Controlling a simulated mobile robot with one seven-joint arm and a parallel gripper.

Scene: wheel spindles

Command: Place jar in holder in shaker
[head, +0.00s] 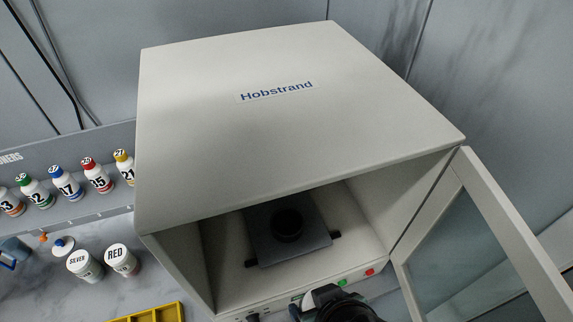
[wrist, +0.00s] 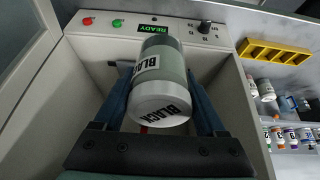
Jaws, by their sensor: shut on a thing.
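The shaker (head: 300,90) is a large pale cabinet marked Hobstrand in the head view, with its glass door (head: 490,240) swung open to the right. Inside it, the holder (head: 288,225) is a dark round cup on a dark plate, and it looks empty. My gripper (wrist: 160,82) is shut on the jar (wrist: 160,92), a grey-bodied jar with a white lid, both labelled BLACK. One finger lies on each side of it. In the head view my gripper shows only partly at the bottom edge, in front of the shaker's opening. The holder is not identifiable in the wrist view.
The shaker's front panel has a READY display (wrist: 155,29), buttons and a knob. Left of the shaker stand SILVER (head: 85,264) and RED (head: 121,260) jars, a yellow tray (head: 150,314) and a rack of small numbered bottles. The cabinet walls and open door bound the opening.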

